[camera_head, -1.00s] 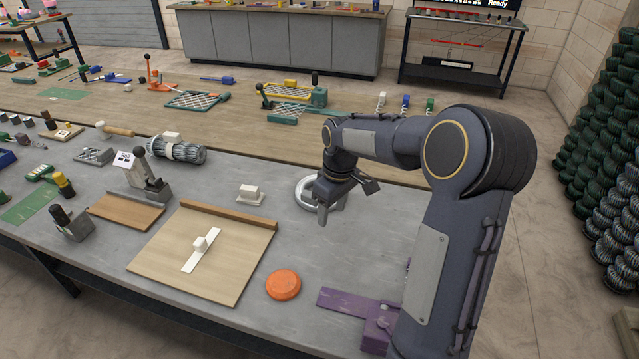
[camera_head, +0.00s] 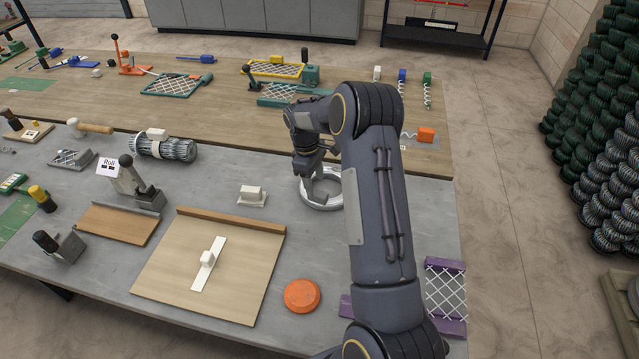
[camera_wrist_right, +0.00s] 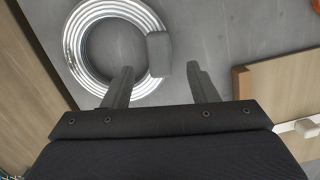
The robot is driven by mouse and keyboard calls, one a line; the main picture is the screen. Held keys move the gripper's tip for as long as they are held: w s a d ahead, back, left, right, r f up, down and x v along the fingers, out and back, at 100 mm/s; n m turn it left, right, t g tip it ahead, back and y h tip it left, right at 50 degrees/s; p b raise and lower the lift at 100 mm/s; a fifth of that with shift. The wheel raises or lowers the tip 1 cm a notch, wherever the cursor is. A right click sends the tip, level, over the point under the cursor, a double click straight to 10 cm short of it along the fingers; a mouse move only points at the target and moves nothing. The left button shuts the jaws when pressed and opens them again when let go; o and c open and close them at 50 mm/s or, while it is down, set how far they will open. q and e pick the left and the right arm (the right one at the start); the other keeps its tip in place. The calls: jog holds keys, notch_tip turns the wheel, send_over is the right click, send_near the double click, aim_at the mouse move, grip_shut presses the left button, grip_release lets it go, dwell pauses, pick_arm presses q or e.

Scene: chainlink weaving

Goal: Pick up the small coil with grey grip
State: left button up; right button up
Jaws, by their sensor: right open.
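The small coil (camera_head: 325,201) is a shiny ring of silver wire lying flat on the grey table, partly covered by my right gripper in the head view. In the right wrist view the coil (camera_wrist_right: 75,50) shows with its grey block grip (camera_wrist_right: 159,54) on the ring's right side. My right gripper (camera_head: 314,200) is over the coil. In the right wrist view its two fingers (camera_wrist_right: 158,78) are apart, one on each side of the grip's line, with nothing between their tips that I can tell as held. My left gripper is not in view.
A wooden board with a raised edge (camera_head: 160,285) and a white handled strip (camera_head: 207,262) lies left of the coil. An orange disc (camera_head: 302,296) lies in front. A white block (camera_head: 252,195) stands left of the coil. A purple-framed mesh (camera_head: 446,292) is at the right edge.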

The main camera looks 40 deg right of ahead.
aim_at(318, 193)
jog(key=shift+s+d+f, duration=0.1)
jog(key=shift+s+f, duration=0.2)
jog(key=shift+f, duration=0.6)
jog(key=f+b, duration=0.1)
jog(key=f, duration=0.1)
jog(key=f+b, duration=0.1)
jog(key=f, duration=0.1)
jog(key=shift+s+d+f+b, duration=0.2)
jog(key=shift+f+b, duration=0.1)
jog(key=shift+b, duration=0.1)
jog(key=shift+r, duration=0.1)
jog(key=shift+c, duration=0.3)
grip_shut()
